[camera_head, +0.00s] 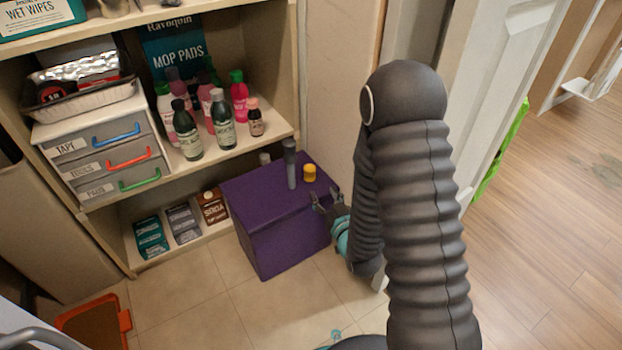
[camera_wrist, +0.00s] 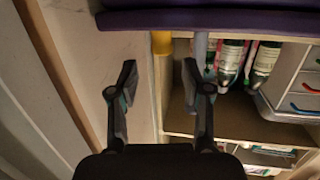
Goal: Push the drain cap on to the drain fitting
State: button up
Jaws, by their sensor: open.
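A short yellow cylinder (camera_head: 310,173), which looks like the drain cap, stands on a purple box (camera_head: 262,240). Just left of it, a taller grey upright tube (camera_head: 290,168) with a wider top, possibly the drain fitting, stands apart from it. My gripper (camera_head: 326,193) is open and empty at the box's right edge, just short of the yellow piece. In the wrist view, the yellow piece (camera_wrist: 161,43) shows beyond and between my open fingers (camera_wrist: 160,75). The grey tube (camera_wrist: 201,45) is behind the right fingertip, partly hidden.
Shelves behind the box hold bottles (camera_head: 222,120), a drawer unit (camera_head: 105,155) and small boxes (camera_head: 184,222). A door (camera_head: 500,90) stands at right. An orange tray (camera_head: 95,322) lies on the tiled floor.

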aim_at(310, 174)
jog(key=x, duration=0.6)
jog(key=shift+w, duration=0.1)
jog(key=shift+x, duration=2.8)
jog(key=shift+a, duration=0.1)
jog(key=c, duration=0.7)
